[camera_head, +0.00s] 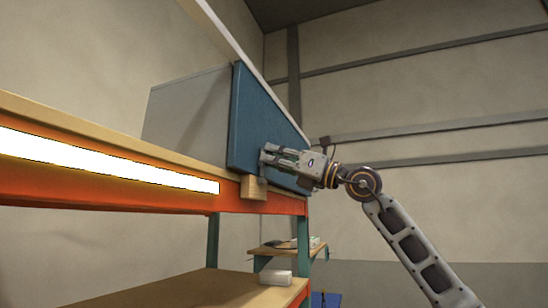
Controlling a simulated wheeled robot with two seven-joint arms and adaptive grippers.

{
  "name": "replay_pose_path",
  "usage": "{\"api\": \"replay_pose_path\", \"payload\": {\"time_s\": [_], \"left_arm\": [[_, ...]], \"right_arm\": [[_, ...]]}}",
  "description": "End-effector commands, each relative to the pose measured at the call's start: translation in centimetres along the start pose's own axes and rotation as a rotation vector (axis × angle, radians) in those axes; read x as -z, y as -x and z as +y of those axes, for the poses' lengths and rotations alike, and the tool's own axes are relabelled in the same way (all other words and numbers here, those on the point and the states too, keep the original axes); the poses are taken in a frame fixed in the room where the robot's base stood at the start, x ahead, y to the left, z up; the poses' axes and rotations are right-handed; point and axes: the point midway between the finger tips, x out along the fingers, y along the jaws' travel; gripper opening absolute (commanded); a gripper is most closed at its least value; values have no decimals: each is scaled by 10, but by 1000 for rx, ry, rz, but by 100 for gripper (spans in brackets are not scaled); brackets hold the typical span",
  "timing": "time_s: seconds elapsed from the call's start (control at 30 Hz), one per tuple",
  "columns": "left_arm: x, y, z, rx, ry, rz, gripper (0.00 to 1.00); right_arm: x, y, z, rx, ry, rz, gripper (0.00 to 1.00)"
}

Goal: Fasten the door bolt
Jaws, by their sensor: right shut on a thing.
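A blue door panel (246,108) stands upright at the end of the wooden shelf top, seen at an angle. My right gripper (266,154) reaches in from the right and lies across the lower part of the door's face. Its jaws are shut on the small door bolt, which the fingers mostly hide. I cannot tell how far the bolt is slid. A small wooden block (253,188) sits just below the fingertips, at the orange beam under the door. My left gripper is not in view.
The shelf has an orange beam (258,206) with a bright white light strip (110,163). A grey-white panel (185,112) stands behind the door. Below, a lower wooden shelf (190,290) holds a small white box (276,277). Free room lies to the right.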

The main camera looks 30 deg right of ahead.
Motion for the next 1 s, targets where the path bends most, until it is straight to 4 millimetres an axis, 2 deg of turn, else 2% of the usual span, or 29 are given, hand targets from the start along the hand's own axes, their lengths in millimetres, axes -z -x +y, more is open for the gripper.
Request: {"api": "replay_pose_path", "payload": {"time_s": [0.3,0.77,0.8,0.93,1.0], "left_arm": [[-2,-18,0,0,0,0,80],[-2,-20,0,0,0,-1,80],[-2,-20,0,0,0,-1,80],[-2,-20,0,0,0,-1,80],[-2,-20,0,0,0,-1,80]], "right_arm": [[21,8,-4,0,-1,2,0],[27,8,-5,2,-2,10,0],[27,8,-5,2,-2,11,23],[26,8,-5,2,-2,9,40],[25,8,-5,1,-1,7,41]]}}
